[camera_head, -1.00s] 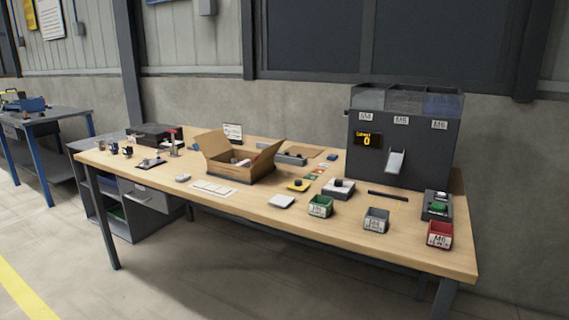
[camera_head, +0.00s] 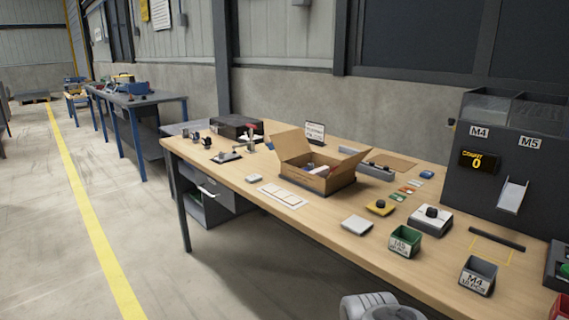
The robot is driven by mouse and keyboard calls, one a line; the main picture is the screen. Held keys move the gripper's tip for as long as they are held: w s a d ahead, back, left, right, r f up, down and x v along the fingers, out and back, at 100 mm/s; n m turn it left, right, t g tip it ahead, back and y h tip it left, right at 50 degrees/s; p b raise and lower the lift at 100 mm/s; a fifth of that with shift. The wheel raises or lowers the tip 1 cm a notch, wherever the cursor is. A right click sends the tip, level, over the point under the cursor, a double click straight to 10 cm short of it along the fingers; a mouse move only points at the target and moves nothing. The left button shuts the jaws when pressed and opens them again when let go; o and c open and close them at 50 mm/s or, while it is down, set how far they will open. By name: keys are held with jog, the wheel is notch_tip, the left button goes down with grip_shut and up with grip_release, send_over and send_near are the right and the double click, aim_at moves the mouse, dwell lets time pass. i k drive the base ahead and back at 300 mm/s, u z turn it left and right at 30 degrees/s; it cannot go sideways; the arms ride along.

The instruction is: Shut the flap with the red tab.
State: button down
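I cannot make out for certain a flap with a red tab. A small upright piece with a red top (camera_head: 252,127) stands toward the far left of the bench, in front of a dark case (camera_head: 232,126). It is too small to tell whether it is a flap. An open cardboard box (camera_head: 315,180) stands mid-bench with its flaps spread, and I see no red tab on it. A light grey rounded part of my arm (camera_head: 368,304) shows at the bottom edge. My gripper is not in view.
The wooden workbench (camera_head: 290,218) carries a green bin (camera_head: 405,243), a grey M4 bin (camera_head: 478,276), a white button box (camera_head: 431,221) and a yellow button piece (camera_head: 380,207). A dark feeder (camera_head: 470,190) reads 0 at right. Open floor lies left, with a blue-legged bench (camera_head: 140,100) behind.

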aim_at(351, 162)
jog(key=u, duration=0.4)
jog(key=i, duration=0.95)
jog(key=u, duration=0.2)
